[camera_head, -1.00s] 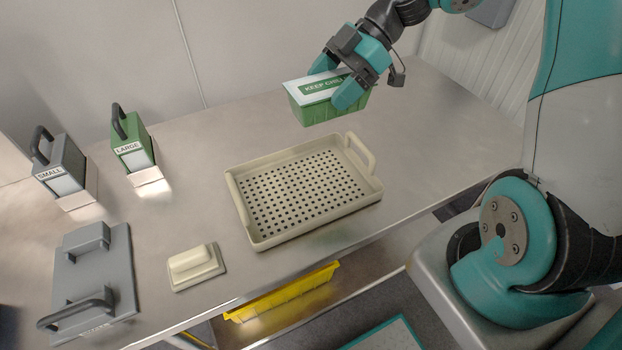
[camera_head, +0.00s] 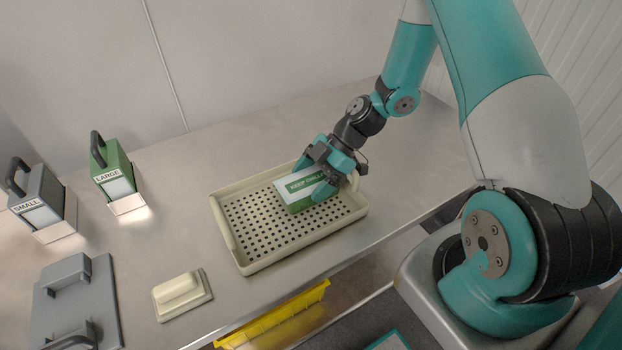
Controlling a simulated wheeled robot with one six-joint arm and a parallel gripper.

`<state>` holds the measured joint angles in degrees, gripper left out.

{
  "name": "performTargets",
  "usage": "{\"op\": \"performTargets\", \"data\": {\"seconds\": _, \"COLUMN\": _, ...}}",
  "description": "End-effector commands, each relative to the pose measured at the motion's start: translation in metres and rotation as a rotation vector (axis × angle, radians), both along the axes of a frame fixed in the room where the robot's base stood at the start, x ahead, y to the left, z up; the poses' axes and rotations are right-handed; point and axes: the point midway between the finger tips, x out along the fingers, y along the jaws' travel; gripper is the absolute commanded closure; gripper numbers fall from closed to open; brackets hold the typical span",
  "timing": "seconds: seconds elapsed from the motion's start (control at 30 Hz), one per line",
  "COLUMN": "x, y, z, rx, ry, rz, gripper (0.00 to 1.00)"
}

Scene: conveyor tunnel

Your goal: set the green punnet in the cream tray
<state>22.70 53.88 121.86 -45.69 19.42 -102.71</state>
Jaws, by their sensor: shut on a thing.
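The green punnet (camera_head: 294,203) has a white lid with a green label reading "KEEP CHILL…"; its right end is hidden by my gripper. My gripper (camera_head: 322,183) is shut on the punnet from above, its teal fingers on either side. The cream tray (camera_head: 244,262) is a shallow rectangle with a perforated floor and raised rim, lying on the steel table. The punnet is over the right part of the tray, inside the rim as seen here. I cannot tell whether its base touches the tray floor.
A green block marked LARGE (camera_head: 113,168) and a grey one marked SMALL (camera_head: 40,200) stand at the left. A yellow bin (camera_head: 275,318) sits below the table edge. The table behind the tray is clear.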

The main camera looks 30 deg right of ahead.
Motion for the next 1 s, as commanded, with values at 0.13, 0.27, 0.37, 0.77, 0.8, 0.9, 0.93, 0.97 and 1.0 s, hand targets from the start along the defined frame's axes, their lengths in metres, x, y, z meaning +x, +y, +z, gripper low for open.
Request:
{"op": "performTargets", "data": {"seconds": 0.13, "x": 0.0, "y": 0.0, "z": -0.001, "rx": 0.0, "ry": -0.002, "rz": 0.001, "gripper": 0.72}}
{"op": "performTargets", "data": {"seconds": 0.27, "x": 0.0, "y": 0.0, "z": -0.002, "rx": 0.0, "ry": -0.001, "rz": 0.0, "gripper": 0.72}}
{"op": "performTargets", "data": {"seconds": 0.37, "x": 0.0, "y": 0.0, "z": -0.002, "rx": 0.0, "ry": -0.001, "rz": 0.001, "gripper": 0.08}}
{"op": "performTargets", "data": {"seconds": 0.77, "x": 0.001, "y": -0.008, "z": 0.006, "rx": -0.001, "ry": -0.003, "rz": -0.002, "gripper": 0.0}}
{"op": "performTargets", "data": {"seconds": 0.8, "x": 0.001, "y": -0.012, "z": 0.01, "rx": -0.001, "ry": -0.005, "rz": -0.004, "gripper": 0.0}}
{"op": "performTargets", "data": {"seconds": 0.9, "x": 0.001, "y": -0.027, "z": 0.023, "rx": -0.002, "ry": -0.006, "rz": -0.004, "gripper": 0.0}}
{"op": "performTargets", "data": {"seconds": 0.93, "x": 0.002, "y": -0.033, "z": 0.028, "rx": -0.002, "ry": -0.006, "rz": -0.005, "gripper": 0.0}}
{"op": "performTargets", "data": {"seconds": 0.97, "x": 0.001, "y": -0.038, "z": 0.033, "rx": -0.002, "ry": -0.006, "rz": -0.005, "gripper": 0.0}}
{"op": "performTargets", "data": {"seconds": 1.0, "x": 0.002, "y": -0.045, "z": 0.039, "rx": -0.002, "ry": -0.007, "rz": -0.004, "gripper": 0.0}}
